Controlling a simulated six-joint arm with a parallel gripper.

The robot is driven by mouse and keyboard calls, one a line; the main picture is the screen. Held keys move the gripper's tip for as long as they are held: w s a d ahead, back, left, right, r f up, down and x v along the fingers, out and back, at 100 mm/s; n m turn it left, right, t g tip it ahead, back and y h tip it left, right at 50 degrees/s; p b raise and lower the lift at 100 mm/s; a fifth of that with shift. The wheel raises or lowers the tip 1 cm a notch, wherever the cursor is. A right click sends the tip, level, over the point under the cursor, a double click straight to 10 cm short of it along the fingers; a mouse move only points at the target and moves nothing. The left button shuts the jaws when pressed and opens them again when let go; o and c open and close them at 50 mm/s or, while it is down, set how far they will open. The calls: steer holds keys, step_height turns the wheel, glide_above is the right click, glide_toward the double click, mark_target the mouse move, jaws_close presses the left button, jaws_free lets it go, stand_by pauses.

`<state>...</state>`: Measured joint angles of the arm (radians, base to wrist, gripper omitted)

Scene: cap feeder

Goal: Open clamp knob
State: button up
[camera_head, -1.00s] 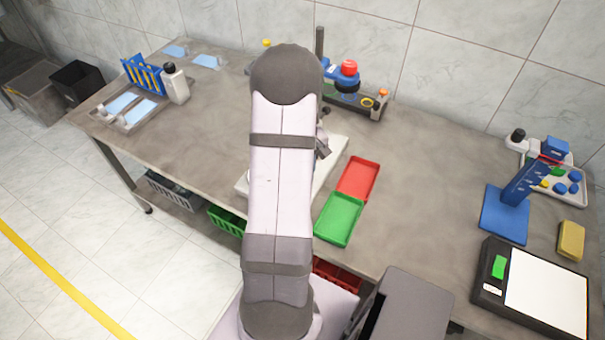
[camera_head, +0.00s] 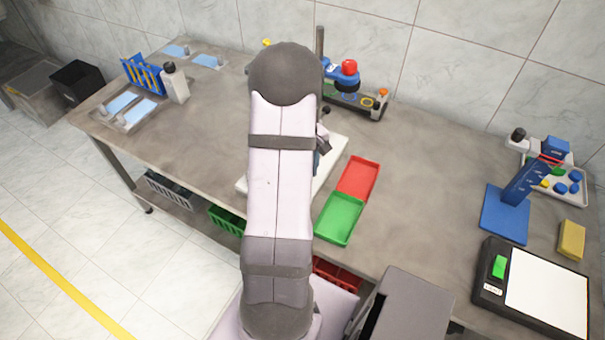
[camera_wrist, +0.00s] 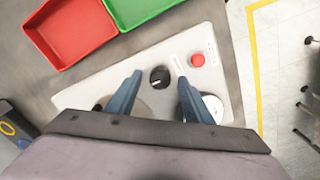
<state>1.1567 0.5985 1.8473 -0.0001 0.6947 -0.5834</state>
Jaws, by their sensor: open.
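In the wrist view a black round knob (camera_wrist: 159,77) with a white mark sits on a pale panel (camera_wrist: 80,97). I cannot tell for certain that it is the clamp knob. My gripper (camera_wrist: 157,80) is open, its two blue-grey fingers on either side of the knob in the picture. I see no finger touching it, and the height between is hard to judge. A red button (camera_wrist: 197,60) and small labels are right of the knob. In the head view my arm hides most of the panel (camera_head: 331,162) and the knob.
A red tray (camera_head: 359,178) and a green tray (camera_head: 339,219) lie right of the panel. A blue device with a red top (camera_head: 348,68) stands behind. A scale (camera_head: 545,290) and blue stand (camera_head: 505,216) are far right. The table between is clear.

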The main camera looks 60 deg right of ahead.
step_height(320, 180, up, 6)
steer(key=shift+r+b, duration=0.25)
steer(key=shift+b, duration=0.3)
stand_by(0.3)
